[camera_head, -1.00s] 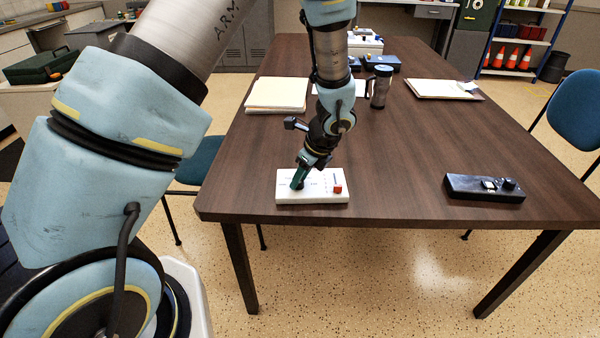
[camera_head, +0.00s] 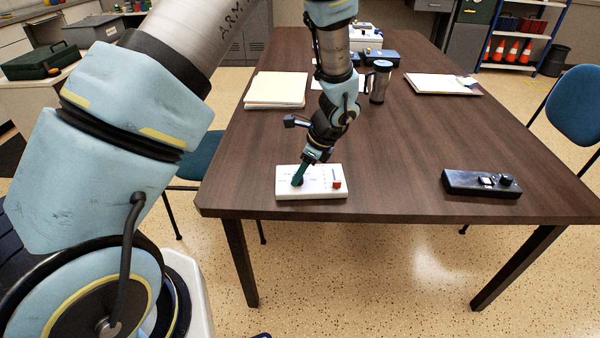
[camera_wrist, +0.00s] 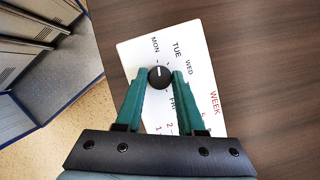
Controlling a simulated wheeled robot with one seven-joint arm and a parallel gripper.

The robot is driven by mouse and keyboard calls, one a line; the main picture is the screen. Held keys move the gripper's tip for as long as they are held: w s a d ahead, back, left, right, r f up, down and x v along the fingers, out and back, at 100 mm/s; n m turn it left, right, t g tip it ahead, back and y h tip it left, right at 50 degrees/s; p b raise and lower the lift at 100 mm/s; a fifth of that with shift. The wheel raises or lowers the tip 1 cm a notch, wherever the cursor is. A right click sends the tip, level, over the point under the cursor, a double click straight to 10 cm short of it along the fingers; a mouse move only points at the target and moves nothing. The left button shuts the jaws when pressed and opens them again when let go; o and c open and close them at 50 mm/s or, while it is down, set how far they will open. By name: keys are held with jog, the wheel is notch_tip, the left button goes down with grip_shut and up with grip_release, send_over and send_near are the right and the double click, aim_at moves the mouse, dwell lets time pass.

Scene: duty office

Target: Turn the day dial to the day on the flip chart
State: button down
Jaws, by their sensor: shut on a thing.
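The day dial is a round black knob (camera_wrist: 160,77) with a white mark, on a white panel (camera_head: 325,188) near the table's front edge. In the wrist view the panel (camera_wrist: 135,60) bears the words MON, TUE, WED and FRI around the knob. The white mark points up in that view, between MON and TUE as far as I can tell. My gripper (camera_wrist: 161,74) has its green fingers shut on the knob's two sides; it also shows over the panel's left part in the head view (camera_head: 298,182). I cannot make out a flip chart in either view.
A black box with a knob (camera_head: 482,184) lies farther right. A mug (camera_head: 380,84), a paper stack (camera_head: 276,89) and a clipboard (camera_head: 442,84) are farther back. The table between the panel and box is clear.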

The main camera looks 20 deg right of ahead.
aim_at(315, 186)
jog(key=c, duration=0.5)
grip_release()
jog(key=b+v, duration=0.1)
jog(key=v, duration=0.9)
jog(key=shift+s+d+r+b, duration=0.1)
jog(key=shift+d+r+b, duration=0.1)
jog(key=shift+r+b, duration=0.2)
jog(key=a+r+n+h, duration=0.1)
jog(key=a+r+n, duration=0.1)
jog(key=a+n, duration=0.6)
jog(key=a+r+n+g+h, duration=0.1)
jog(key=a+r+n, duration=0.1)
jog(key=a+n, duration=0.7)
jog(key=s+a+r+n+h, duration=0.1)
jog(key=a+n, duration=0.7)
jog(key=a, duration=0.8)
jog(key=shift+s+a+r, duration=0.1)
jog(key=shift+a+r, duration=0.3)
jog(key=shift+r, duration=0.05)
